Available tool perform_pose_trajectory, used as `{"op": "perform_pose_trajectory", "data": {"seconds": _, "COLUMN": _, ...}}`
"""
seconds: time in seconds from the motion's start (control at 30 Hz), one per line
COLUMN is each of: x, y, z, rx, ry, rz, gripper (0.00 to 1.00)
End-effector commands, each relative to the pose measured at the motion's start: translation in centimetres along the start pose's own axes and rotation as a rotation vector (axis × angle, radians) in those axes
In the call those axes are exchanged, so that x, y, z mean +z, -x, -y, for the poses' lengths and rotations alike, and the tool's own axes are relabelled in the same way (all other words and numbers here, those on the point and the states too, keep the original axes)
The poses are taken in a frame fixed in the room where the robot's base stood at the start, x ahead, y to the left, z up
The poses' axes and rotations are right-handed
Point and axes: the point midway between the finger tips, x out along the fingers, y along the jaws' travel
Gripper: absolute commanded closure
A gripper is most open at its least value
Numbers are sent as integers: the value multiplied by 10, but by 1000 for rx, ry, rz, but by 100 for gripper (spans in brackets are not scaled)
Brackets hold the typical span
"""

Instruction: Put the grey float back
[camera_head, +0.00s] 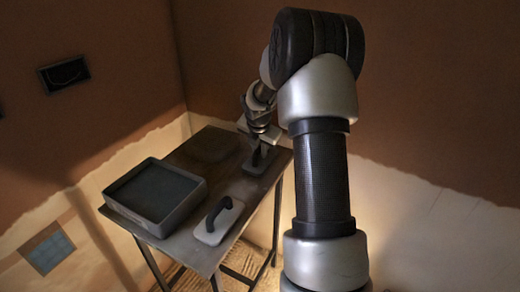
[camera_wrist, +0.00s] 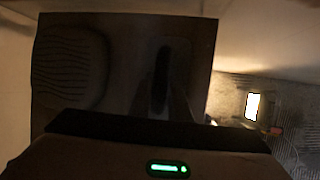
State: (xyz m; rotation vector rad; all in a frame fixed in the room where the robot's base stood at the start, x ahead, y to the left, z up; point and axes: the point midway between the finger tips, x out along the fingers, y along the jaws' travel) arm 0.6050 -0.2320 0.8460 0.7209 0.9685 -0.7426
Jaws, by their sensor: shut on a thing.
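The grey float (camera_head: 254,168), a flat board with a dark upright handle, is at the far right end of the table in the head view. My gripper (camera_head: 262,145) is directly above it, shut on its handle. Whether the board touches the tabletop or hangs just above it, I cannot tell. In the wrist view the float's dark handle (camera_wrist: 161,80) shows in the middle, above the dark edge of my gripper; the board around it is dim. A second, paler float (camera_head: 218,221) with a black curved handle lies on the near right part of the table.
The dark table (camera_head: 185,240) stands in a corner of plastered walls. A grey tray (camera_head: 198,205) with dark contents occupies its left side. A dark low mound (camera_head: 205,146) lies at the back, showing ridged in the wrist view (camera_wrist: 70,65). A dark wall box (camera_head: 64,74) is at left.

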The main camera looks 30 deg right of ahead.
Motion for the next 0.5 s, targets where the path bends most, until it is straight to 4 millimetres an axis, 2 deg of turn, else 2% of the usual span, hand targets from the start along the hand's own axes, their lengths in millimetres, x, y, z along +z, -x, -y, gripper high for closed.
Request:
{"op": "perform_pose_trajectory", "data": {"seconds": 0.4, "x": -1, "y": -3, "z": 1, "rx": 0, "ry": 1, "rz": 1, "gripper": 100}}
{"op": "perform_pose_trajectory", "data": {"seconds": 0.43, "x": -1, "y": -3, "z": 1, "rx": 0, "ry": 1, "rz": 1, "gripper": 82}}
{"op": "perform_pose_trajectory", "data": {"seconds": 0.5, "x": -1, "y": -3, "z": 1, "rx": 0, "ry": 1, "rz": 1, "gripper": 70}}
